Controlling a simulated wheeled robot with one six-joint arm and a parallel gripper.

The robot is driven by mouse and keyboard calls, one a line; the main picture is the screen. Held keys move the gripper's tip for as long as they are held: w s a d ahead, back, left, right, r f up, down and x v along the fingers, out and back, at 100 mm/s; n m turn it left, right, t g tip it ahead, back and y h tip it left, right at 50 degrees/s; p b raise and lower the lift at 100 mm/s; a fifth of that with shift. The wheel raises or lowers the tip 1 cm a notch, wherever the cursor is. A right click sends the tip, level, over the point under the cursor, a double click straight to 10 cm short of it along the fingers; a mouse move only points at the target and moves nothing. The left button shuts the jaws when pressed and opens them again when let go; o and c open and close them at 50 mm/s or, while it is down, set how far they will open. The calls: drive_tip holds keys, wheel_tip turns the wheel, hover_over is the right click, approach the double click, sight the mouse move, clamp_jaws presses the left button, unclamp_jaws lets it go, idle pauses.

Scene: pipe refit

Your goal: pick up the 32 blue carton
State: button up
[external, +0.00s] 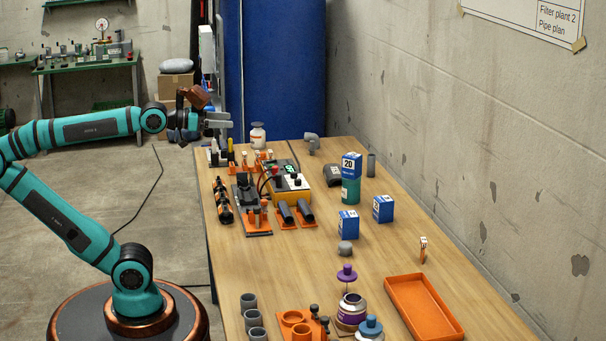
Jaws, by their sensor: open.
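Three blue-and-white cartons show at the right of the table. One carton (351,166), marked 20, sits on top of a green cylinder (351,191). A second carton (348,225) stands on the table in front of it, and a third carton (383,209) stands to the right. The numbers on these two are too small to read, so I cannot tell which is the 32. My gripper (226,120) is open and empty, raised above the table's far left end, well away from the cartons.
A yellow device (291,190) and orange holders with dark tubes stand left of the cartons. A grey fitting (345,248) stands just in front of the second carton. An orange tray (424,308) lies nearer, at right. The concrete wall runs along the table's right side.

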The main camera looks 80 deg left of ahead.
drive_tip(key=w+d+g, duration=0.3)
drive_tip(key=w+g, duration=0.1)
drive_tip(key=w, duration=0.6)
drive_tip(key=g, duration=1.3)
hover_over(349, 224)
drive_tip(key=a, duration=0.3)
wheel_tip(349, 224, down, 13)
drive_tip(key=shift+m, duration=0.3)
wheel_tip(349, 224, down, 12)
drive_tip(key=shift+r, duration=0.1)
drive_tip(key=shift+w+d+f, duration=0.1)
drive_tip(key=shift+w+f, duration=0.1)
drive_tip(key=shift+f, duration=1.1)
drive_tip(key=shift+w+d+f, duration=0.1)
drive_tip(key=shift+w+f, duration=0.05)
drive_tip(key=shift+f, duration=1.15)
drive_tip(key=c, duration=1.1)
